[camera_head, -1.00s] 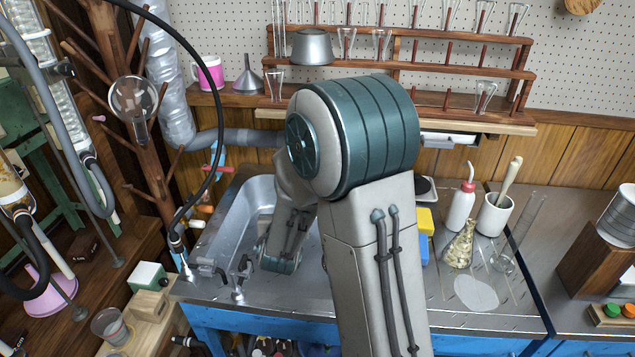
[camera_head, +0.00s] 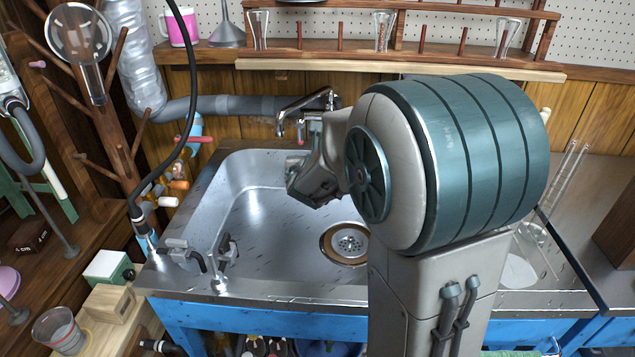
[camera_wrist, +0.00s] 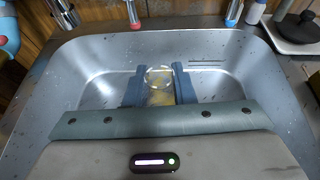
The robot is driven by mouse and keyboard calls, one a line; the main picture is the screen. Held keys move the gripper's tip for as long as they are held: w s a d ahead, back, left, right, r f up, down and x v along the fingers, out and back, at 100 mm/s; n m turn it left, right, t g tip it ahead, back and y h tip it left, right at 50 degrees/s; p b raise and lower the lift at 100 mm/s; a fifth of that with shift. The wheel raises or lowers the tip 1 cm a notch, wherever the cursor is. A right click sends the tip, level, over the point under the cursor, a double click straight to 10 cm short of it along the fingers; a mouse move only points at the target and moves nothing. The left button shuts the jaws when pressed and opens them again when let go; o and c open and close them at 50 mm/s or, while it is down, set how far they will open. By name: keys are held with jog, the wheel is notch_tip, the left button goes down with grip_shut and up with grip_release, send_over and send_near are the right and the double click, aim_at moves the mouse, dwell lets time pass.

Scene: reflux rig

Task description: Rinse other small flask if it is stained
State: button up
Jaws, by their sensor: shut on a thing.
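My gripper (camera_wrist: 159,88) is shut on a small glass flask (camera_wrist: 160,76) in the wrist view. Its two blue-grey fingers stand on either side of the glass, which shows a round rim and yellowish marks below it. The flask is over the steel sink (camera_wrist: 90,70). In the head view the sink (camera_head: 270,210) is left of my large arm joint, and my wrist is near the tap (camera_head: 310,105) at the back. My fingertips and the held flask are hidden there. Whether water runs from the tap cannot be told.
A round glass flask (camera_head: 78,38) hangs neck-down on a wooden peg rack (camera_head: 110,160) at the left. A black hose (camera_head: 190,110) hangs beside the sink. Tap handles (camera_head: 225,250) stand on its front left edge. A shelf (camera_head: 400,70) with glasses runs behind.

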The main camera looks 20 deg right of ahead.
jog(key=shift+d+f+b, duration=0.2)
jog(key=shift+d+b, duration=0.2)
jog(key=shift+b, duration=0.2)
jog(key=shift+d+f+b, duration=0.1)
jog(key=shift+f+b, duration=0.15)
jog(key=shift+b, duration=0.1)
notch_tip(320, 180, down, 18)
jog(key=b, duration=1.3)
jog(key=shift+r, duration=0.2)
jog(key=w+a+p, duration=0.7)
jog(key=shift+a+r, duration=0.15)
jog(key=shift+r, duration=0.05)
jog(key=shift+f+b, duration=0.45)
jog(key=shift+b, duration=0.2)
jog(key=shift+f+b, duration=0.15)
jog(key=shift+b, duration=0.2)
jog(key=o, duration=1)
jog(key=shift+o, duration=0.2)
jog(key=shift+s, duration=0.1)
